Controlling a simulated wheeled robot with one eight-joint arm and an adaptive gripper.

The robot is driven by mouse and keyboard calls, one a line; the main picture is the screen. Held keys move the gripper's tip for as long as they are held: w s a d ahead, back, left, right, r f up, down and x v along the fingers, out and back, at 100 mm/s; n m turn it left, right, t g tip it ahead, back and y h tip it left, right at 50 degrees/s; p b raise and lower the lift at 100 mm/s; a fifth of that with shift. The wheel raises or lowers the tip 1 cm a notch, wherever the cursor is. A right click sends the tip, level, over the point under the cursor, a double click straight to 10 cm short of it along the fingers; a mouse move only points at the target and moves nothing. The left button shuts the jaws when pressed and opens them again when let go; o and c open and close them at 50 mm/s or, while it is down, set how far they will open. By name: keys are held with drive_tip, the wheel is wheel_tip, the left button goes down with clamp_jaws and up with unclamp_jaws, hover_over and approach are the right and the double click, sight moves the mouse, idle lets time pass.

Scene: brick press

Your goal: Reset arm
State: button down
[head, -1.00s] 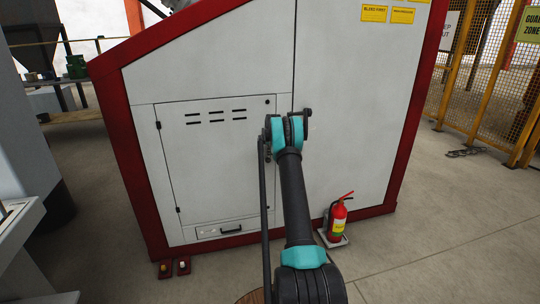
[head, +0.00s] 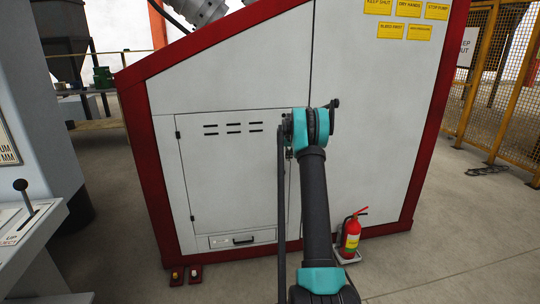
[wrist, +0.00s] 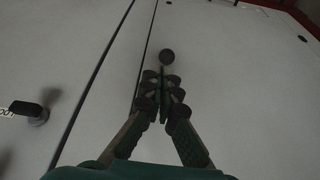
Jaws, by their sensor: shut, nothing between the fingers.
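My arm reaches forward from the bottom of the head view toward the white cabinet (head: 380,130) with the red frame. In the wrist view my gripper (wrist: 163,76) is shut and empty, its fingertips together. The cabinet's pale panels fill the background there, and a small dark round knob (wrist: 166,57) shows just beyond the fingertips. I cannot tell whether they touch it. In the head view the fingers are hidden by the arm's teal joint.
A red fire extinguisher (head: 351,236) stands on the floor right of my arm. At left is a grey machine with a black lever (head: 26,197). A yellow mesh fence (head: 487,80) stands at right. Open floor lies at lower right.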

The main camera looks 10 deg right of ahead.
drive_tip(key=s+a+r, duration=0.4)
drive_tip(key=s+a, duration=0.3)
drive_tip(key=s, duration=0.6)
drive_tip(key=s+a+r, duration=0.4)
drive_tip(key=s+a, duration=0.4)
drive_tip(key=s, duration=0.4)
drive_tip(key=s+a+f, duration=0.2)
drive_tip(key=s+f, duration=0.1)
drive_tip(key=s, duration=0.9)
drive_tip(key=s+a+f+n, duration=0.1)
drive_tip(key=s+a+f, duration=0.2)
drive_tip(key=s, duration=0.9)
drive_tip(key=s+a+f, duration=0.3)
drive_tip(key=s, duration=0.9)
drive_tip(key=shift+s+f+n+y, duration=0.15)
drive_tip(key=shift+s+n+y, duration=0.15)
drive_tip(key=shift+n, duration=0.1)
drive_tip(key=shift+w, duration=0.1)
